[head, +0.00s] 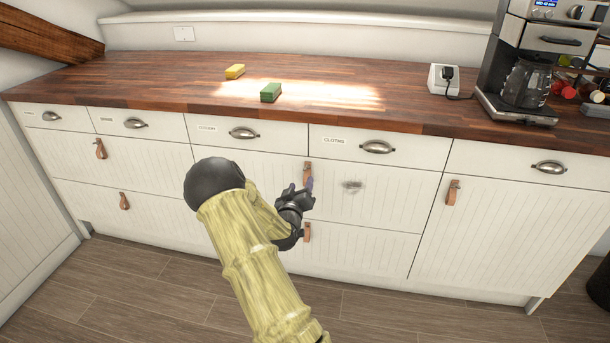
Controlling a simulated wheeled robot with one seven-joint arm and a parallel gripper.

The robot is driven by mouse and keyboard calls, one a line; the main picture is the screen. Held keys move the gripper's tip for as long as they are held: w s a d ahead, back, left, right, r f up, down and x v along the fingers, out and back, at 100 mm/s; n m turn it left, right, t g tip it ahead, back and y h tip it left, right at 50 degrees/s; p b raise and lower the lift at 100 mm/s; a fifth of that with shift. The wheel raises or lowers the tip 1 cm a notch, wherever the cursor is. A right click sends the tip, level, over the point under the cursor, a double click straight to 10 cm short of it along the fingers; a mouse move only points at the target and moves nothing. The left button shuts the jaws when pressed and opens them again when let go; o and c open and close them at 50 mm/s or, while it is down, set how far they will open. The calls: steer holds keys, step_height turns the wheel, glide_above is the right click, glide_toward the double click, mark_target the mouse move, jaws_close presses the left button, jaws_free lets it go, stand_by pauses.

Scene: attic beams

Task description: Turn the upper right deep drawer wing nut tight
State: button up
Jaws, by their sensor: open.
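The upper right deep drawer (395,195) is a white grooved front with a leather strap pull (307,172) near its top edge. A small, blurry grey metal piece (352,185), apparently the wing nut, sits on this front to the right of the strap. Its exact turn angle is too small to tell. My gripper (307,191) is open and dark, just left of the wing nut and in front of the drawer, overlapping the strap's lower end. I see nothing between its fingers. The gap between fingers and drawer front cannot be judged.
Shallow drawers with metal cup pulls (376,147) run above, under the wooden worktop (420,105). Another strap (307,232) hangs on the lower drawer. A green sponge (270,92), a yellow sponge (235,71) and a coffee machine (515,95) stand on top. The floor in front is clear.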

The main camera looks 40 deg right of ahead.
mark_target(306, 169)
steer(key=b+x, duration=0.1)
steer(key=x, duration=0.6)
steer(key=shift+w+d, duration=0.25)
steer(key=c, duration=1)
